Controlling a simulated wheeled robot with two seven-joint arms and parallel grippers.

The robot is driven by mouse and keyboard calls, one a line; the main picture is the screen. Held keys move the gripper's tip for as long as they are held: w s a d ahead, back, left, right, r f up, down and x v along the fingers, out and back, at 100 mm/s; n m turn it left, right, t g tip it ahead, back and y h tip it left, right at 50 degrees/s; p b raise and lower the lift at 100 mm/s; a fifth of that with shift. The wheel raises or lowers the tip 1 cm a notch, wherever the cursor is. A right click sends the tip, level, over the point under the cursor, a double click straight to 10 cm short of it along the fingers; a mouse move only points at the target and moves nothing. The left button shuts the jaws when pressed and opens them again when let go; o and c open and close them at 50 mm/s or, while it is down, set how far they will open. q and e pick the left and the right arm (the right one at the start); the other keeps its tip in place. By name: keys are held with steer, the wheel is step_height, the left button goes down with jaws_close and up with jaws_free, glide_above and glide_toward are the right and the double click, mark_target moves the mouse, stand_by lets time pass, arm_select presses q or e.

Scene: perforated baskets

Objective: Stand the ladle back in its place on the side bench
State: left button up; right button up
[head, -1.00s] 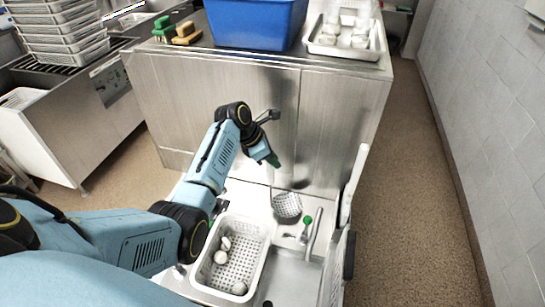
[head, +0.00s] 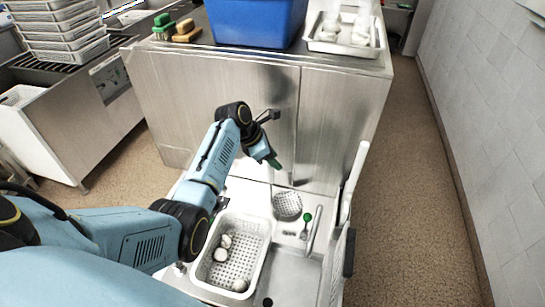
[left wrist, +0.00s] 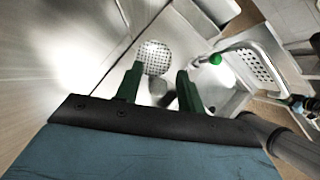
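The ladle has a perforated metal bowl (head: 287,206), which rests on the pale side bench (head: 262,192) beside the sink. Its thin handle is hard to make out. In the left wrist view the bowl (left wrist: 155,57) shows beyond and between my fingertips. My left gripper (head: 273,162) is above and slightly left of the bowl, in front of the steel cabinet. Its two green fingers (left wrist: 158,85) stand apart, with no clear contact on the ladle. A dark round shape between them is unclear. My right gripper is not in view.
A green-topped tap (head: 307,219) stands right of the ladle, next to the sink (head: 290,275). A white perforated basket (head: 262,250) with several pale round items is at the left. The steel cabinet (head: 220,85) rises close behind. A pale upright frame (head: 354,180) borders the right.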

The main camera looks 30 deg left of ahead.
arm_select(q)
steer(key=shift+o, duration=0.4)
steer(key=v, duration=1.3)
steer(key=shift+r, duration=0.2)
steer(key=shift+s+a, duration=0.1)
